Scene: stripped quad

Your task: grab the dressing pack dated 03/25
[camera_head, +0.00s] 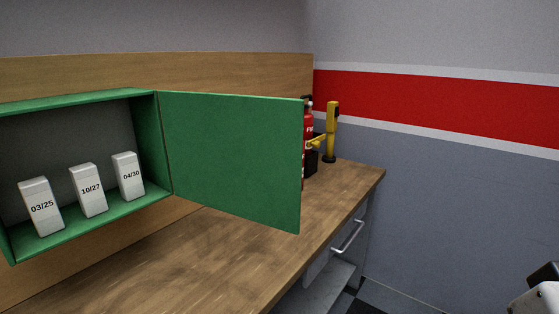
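The dressing pack dated 03/25 (41,207) is a white upright box at the left inside an open green cabinet (152,140). To its right stand two similar white packs, one marked 10/27 (88,190) and one marked 04/30 (129,176). All three stand on the cabinet floor, apart from each other. The cabinet door (232,160) is swung open to the right. A white and black part, likely of my own arm, shows at the bottom right corner, far from the packs. I cannot make out gripper fingers.
A wooden worktop (190,262) runs below the cabinet and is clear in front. The open door juts out over it. Behind the door stand a red extinguisher (308,122) and a yellow device (332,130). A drawer handle (348,236) sticks out under the worktop. Some checkered floor shows at right.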

